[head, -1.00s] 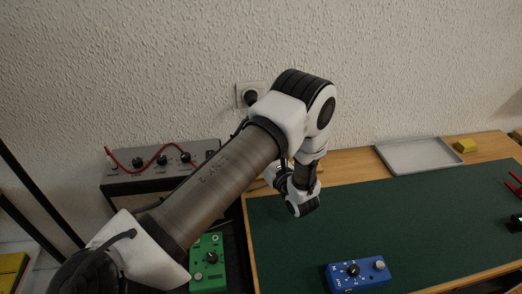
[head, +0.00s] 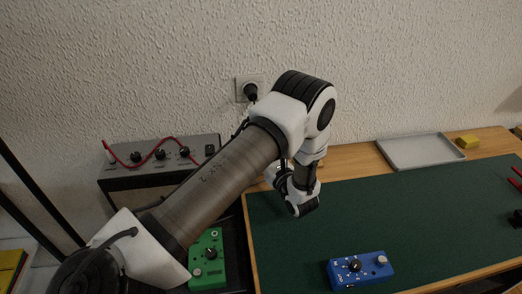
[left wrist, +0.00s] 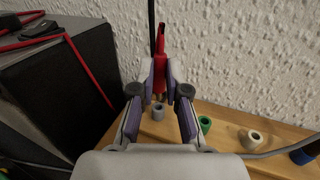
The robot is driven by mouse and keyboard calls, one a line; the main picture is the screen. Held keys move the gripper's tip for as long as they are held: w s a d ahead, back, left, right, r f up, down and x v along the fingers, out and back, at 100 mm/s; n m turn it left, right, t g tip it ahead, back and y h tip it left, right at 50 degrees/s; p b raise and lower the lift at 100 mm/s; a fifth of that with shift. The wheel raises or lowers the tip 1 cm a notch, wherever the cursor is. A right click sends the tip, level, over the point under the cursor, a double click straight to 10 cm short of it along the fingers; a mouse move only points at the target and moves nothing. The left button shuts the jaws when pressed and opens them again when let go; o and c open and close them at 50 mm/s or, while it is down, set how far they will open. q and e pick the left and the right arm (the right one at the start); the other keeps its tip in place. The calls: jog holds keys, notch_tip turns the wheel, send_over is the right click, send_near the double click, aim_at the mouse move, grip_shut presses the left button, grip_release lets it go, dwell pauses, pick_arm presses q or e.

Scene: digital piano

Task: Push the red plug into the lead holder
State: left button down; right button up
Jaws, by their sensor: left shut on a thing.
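My left gripper (left wrist: 160,82) is shut on the red plug (left wrist: 160,60), which stands upright between the fingers in the left wrist view. Below the plug's lower end is a grey ring-shaped holder (left wrist: 158,112) on the wooden strip by the wall. From this angle I cannot tell whether the plug's tip is above it or touching it. A green holder (left wrist: 205,124), a whitish one (left wrist: 252,140) and a dark blue one (left wrist: 304,153) stand to its right. In the head view my left arm hides the plug and most of the holders. My right gripper is not in view.
A grey-topped amplifier (head: 127,184) with a red lead (head: 150,158) stands left of the table. A green pedal (head: 208,262), a blue pedal (head: 361,270), a grey tray (head: 420,153) and a yellow block (head: 468,142) show. The green mat (head: 420,215) is mostly clear.

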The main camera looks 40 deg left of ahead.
pick_arm(q)
jog(key=shift+f+b, duration=1.25)
jog(key=shift+f, duration=0.35)
dwell(0.5)
jog(key=c, duration=1.1)
grip_release()
jog(key=v, duration=0.7)
jog(key=shift+s+d, duration=0.1)
jog(key=shift+d, duration=0.2)
jog(key=shift+a, duration=0.1)
